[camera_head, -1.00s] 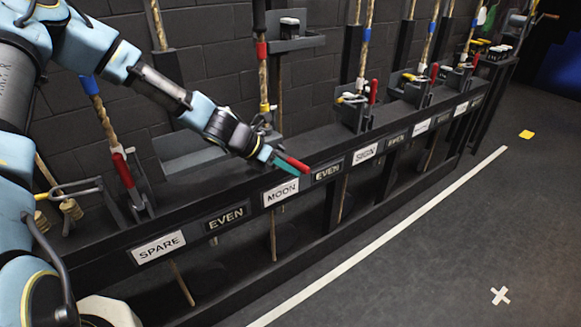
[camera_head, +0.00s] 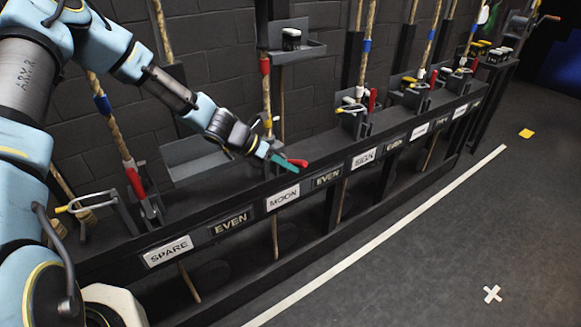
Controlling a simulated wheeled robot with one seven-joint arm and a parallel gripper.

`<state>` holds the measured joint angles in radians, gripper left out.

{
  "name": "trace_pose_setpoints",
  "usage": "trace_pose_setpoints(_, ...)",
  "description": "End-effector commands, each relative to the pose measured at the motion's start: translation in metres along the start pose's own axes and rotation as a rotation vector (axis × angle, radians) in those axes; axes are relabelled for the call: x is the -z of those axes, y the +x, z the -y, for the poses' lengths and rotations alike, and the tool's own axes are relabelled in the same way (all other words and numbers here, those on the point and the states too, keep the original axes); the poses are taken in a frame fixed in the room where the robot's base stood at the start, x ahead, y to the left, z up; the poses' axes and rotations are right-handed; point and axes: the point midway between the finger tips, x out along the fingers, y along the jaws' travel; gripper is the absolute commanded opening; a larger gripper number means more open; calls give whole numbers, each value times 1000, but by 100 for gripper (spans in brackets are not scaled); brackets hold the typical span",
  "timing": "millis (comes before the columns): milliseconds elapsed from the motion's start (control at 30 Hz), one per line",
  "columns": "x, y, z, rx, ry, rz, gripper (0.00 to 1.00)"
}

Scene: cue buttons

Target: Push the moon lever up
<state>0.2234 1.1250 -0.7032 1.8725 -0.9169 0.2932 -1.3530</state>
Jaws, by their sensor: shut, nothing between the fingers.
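The moon lever (camera_head: 297,163) has a red handle that sticks out toward the front of the rail, above the white MOON label (camera_head: 283,194). Only its red end shows clearly; the rest is hidden behind my gripper. My gripper (camera_head: 286,165), with teal fingers, is shut and empty. Its fingertips are at the red handle, overlapping its underside in the picture; I cannot tell whether they touch it. A rope (camera_head: 266,92) with a red band runs up behind my gripper.
An upright red lever (camera_head: 134,181) stands left by the SPARE label (camera_head: 168,250). Another red lever (camera_head: 372,99) stands upright near the SIGN label (camera_head: 363,158). A shelf (camera_head: 298,50) holds a small dark block behind.

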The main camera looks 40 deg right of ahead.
Motion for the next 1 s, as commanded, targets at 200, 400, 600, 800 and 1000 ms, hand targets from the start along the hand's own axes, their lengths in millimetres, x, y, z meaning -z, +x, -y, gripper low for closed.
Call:
trace_pose_setpoints(200,-9,-8,-1,-2,2,2,0)
trace_pose_setpoints(400,-10,-9,-2,-1,1,1,0)
trace_pose_setpoints(600,-9,-9,-3,-1,1,1,0)
trace_pose_setpoints(800,-9,-9,-3,-2,1,1,0)
trace_pose_setpoints(1000,-2,-5,-7,0,-1,0,0)
